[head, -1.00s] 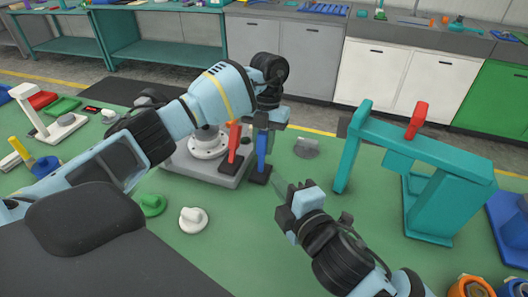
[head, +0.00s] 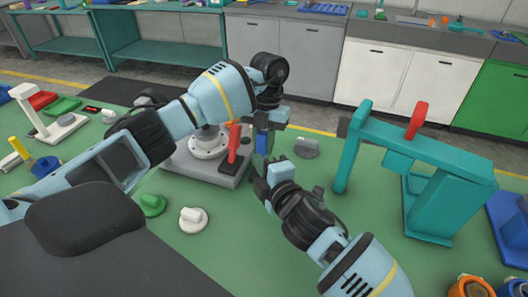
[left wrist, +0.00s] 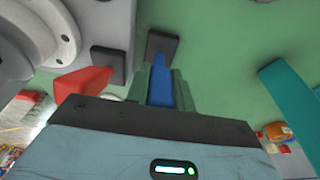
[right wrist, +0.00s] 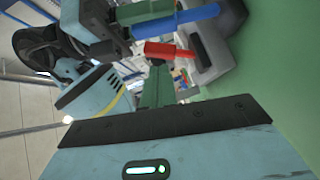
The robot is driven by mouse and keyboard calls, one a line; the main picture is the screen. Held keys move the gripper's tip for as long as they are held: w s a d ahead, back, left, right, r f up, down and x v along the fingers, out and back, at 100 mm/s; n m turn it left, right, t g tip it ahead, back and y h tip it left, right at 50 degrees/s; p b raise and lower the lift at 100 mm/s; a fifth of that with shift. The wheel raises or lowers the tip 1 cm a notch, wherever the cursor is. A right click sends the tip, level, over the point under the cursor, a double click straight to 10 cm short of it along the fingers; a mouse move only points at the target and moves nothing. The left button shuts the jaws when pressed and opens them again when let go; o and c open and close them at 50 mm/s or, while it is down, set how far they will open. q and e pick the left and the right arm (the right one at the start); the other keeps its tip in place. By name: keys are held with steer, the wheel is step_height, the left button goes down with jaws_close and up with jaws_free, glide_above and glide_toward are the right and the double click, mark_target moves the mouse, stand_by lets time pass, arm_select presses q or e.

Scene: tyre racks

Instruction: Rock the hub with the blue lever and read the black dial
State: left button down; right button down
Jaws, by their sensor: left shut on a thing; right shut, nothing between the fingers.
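The hub is a pale round flange (head: 207,142) on a grey base block (head: 205,172), partly behind my left arm. The blue lever (head: 262,143) stands at the block's right corner; it also shows in the left wrist view (left wrist: 160,86) and the right wrist view (right wrist: 198,16). My left gripper (head: 265,128) is shut on the blue lever near its upper part. My right gripper (head: 262,178) is shut and empty, just in front of the blue lever's lower end; I cannot tell if they touch. I cannot make out a black dial for certain.
A red lever (head: 234,143) stands left of the blue one. A dark grey knob (head: 306,148) lies to the right, before a teal frame (head: 430,150). Green (head: 152,205) and white (head: 193,219) knobs sit in front. The green bench is clear at front centre.

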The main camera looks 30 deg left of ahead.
mark_target(263, 145)
arm_select(q)
steer(key=shift+f, duration=0.1)
arm_select(e)
steer(key=shift+w+a+f, duration=0.15)
steer(key=shift+w+a, duration=0.15)
steer(key=shift+w, duration=0.4)
steer(key=shift+w+a+f, duration=0.15)
steer(key=shift+w+a, duration=0.2)
steer(key=shift+w, duration=0.4)
steer(key=shift+w+a+f, duration=0.15)
steer(key=shift+w+a, duration=0.15)
steer(key=shift+w, duration=0.4)
